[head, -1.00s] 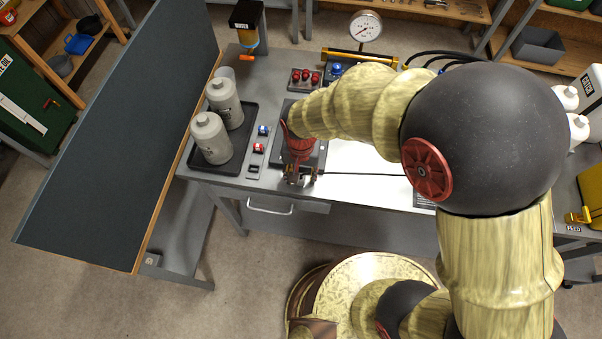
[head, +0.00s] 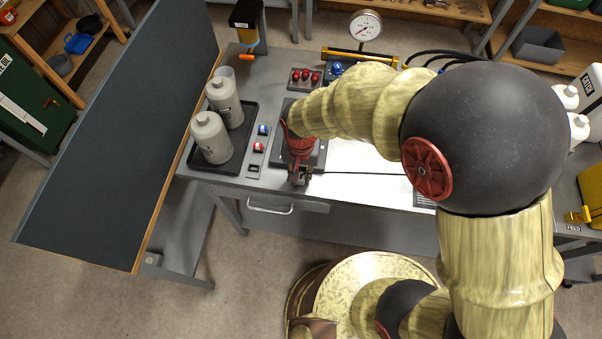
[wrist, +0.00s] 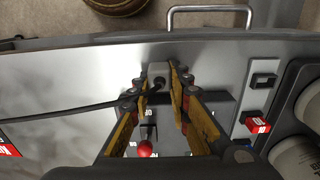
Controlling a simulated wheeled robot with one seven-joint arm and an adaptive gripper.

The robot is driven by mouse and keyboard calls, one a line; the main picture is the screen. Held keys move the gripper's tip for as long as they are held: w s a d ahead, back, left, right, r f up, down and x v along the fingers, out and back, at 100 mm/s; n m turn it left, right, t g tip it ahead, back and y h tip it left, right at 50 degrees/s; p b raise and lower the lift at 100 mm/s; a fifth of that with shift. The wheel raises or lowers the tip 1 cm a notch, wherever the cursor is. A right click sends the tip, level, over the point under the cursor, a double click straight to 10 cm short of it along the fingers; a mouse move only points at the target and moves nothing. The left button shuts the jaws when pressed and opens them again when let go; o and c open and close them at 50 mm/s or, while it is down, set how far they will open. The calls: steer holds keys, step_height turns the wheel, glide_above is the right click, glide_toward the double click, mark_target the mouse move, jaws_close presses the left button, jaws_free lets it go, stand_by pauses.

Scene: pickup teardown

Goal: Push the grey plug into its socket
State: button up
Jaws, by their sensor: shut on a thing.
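The grey plug (wrist: 158,72) is a small block with a dark cable (wrist: 60,113) running from it to the left in the wrist view. My gripper (wrist: 160,78) is shut on the plug, one yellow-padded finger on each side. In the head view my gripper (head: 300,178) points down at the bench's front edge, and the cable (head: 365,173) runs right from it. I cannot make out the socket; the plug and fingers cover the surface below, so I cannot tell how deep the plug sits.
A red-knobbed lever (wrist: 145,148) stands close by my fingers. A black rocker-like part (wrist: 262,80) and a red switch (wrist: 257,124) lie to the right. Two grey bottles (head: 211,137) stand in a black tray (head: 191,158). A drawer handle (wrist: 210,10) sticks out at the bench front.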

jaws_close()
steer(key=shift+r+p, duration=0.8)
steer(key=shift+r, duration=0.2)
stand_by(0.3)
steer(key=shift+r+p, duration=1.55)
steer(key=shift+r, duration=0.5)
steer(key=shift+w+d, duration=0.1)
